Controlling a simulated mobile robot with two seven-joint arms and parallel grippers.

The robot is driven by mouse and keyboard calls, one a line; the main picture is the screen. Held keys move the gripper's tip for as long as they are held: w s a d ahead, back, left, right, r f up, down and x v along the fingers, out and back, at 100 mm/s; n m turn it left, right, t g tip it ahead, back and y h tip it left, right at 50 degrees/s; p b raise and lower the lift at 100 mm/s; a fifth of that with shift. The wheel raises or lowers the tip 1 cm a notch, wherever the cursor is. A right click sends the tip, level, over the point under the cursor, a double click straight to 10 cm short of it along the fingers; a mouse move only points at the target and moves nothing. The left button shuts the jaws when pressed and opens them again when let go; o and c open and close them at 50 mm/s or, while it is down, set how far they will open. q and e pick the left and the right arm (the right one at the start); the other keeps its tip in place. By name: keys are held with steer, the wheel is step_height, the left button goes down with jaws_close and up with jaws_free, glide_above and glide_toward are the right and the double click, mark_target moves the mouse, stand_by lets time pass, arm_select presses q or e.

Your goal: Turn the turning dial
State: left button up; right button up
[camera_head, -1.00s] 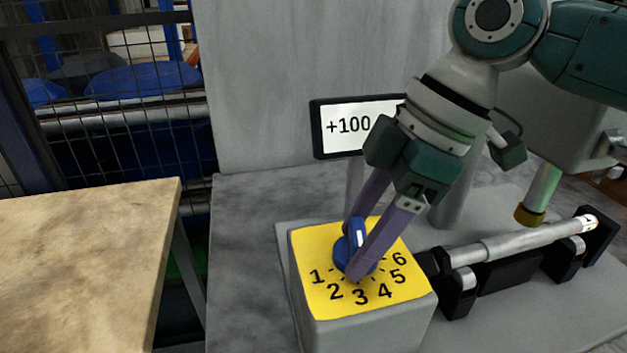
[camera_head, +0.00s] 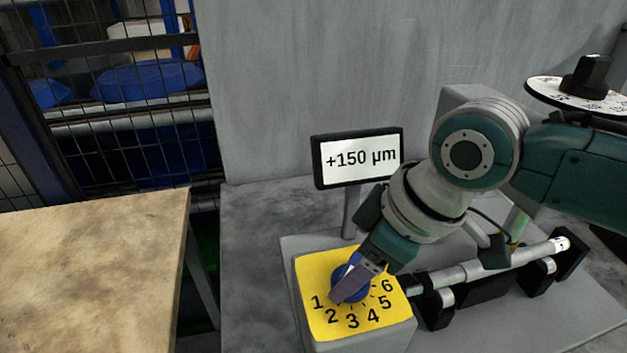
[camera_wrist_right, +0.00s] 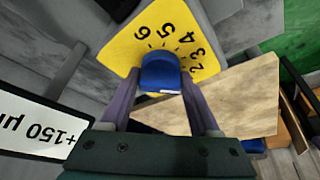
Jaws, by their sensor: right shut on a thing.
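The blue turning dial (camera_head: 349,282) sits on a yellow plate (camera_head: 318,264) numbered 1 to 6, on top of a grey box. My right gripper (camera_head: 350,288) is shut on the dial, its fingers on either side of the knob. In the right wrist view the dial (camera_wrist_right: 161,72) shows between the two purple fingers. In the head view the fingers partly cover the dial, and its pointed end lies toward the 1 and 2. My left gripper is not in view.
A display (camera_head: 358,158) behind the box reads +150 µm. A shaft on black supports (camera_head: 490,296) stands right of the box. A wooden table (camera_head: 85,270) is at the left, with a wire fence (camera_head: 110,110) behind it.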

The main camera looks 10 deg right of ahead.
stand_by(0.5)
steer(key=o, duration=1.3)
steer(key=p+v, duration=0.1)
steer(key=v, duration=0.9)
steer(key=shift+s+a+p, duration=0.1)
steer(key=shift+p, duration=0.3)
steer(key=shift+s, duration=0.1)
